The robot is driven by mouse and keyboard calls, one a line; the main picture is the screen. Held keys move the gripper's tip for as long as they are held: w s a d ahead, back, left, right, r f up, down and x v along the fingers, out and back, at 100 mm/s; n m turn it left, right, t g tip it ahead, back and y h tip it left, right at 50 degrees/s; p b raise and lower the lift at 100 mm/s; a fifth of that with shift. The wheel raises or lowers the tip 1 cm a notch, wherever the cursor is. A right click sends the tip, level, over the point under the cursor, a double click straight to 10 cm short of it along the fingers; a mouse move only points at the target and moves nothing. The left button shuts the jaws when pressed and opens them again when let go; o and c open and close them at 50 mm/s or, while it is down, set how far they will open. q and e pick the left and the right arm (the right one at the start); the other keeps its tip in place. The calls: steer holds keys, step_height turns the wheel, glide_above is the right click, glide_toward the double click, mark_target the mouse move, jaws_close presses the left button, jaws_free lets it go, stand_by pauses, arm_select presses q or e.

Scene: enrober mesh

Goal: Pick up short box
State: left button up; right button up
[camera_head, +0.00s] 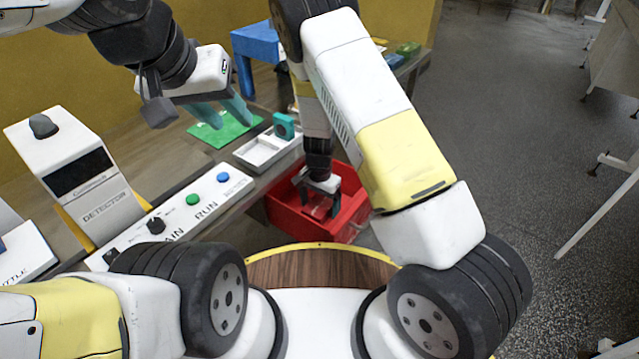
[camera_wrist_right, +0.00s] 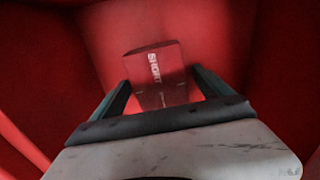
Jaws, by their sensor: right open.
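The short box (camera_wrist_right: 155,68), a reddish box with "SHORT" printed in white, lies in the red bin in the right wrist view. The red bin (camera_head: 290,212) shows in the head view beside the bench. My right gripper (camera_head: 322,206) points down into this bin. In the right wrist view my right gripper (camera_wrist_right: 162,84) is open, with one teal finger on each side of the box's near part. I cannot tell if either finger touches it. My left gripper (camera_head: 222,113) is open and empty above a green mat (camera_head: 226,129).
A white divided tray (camera_head: 262,160) and a teal ring-like part (camera_head: 284,125) sit on the bench near the bin. A white detector (camera_head: 80,180) and a button panel (camera_head: 180,215) stand at the left. A blue stand (camera_head: 258,42) is behind. Open floor lies to the right.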

steer(key=c, duration=1.6)
steer(key=shift+r, duration=0.1)
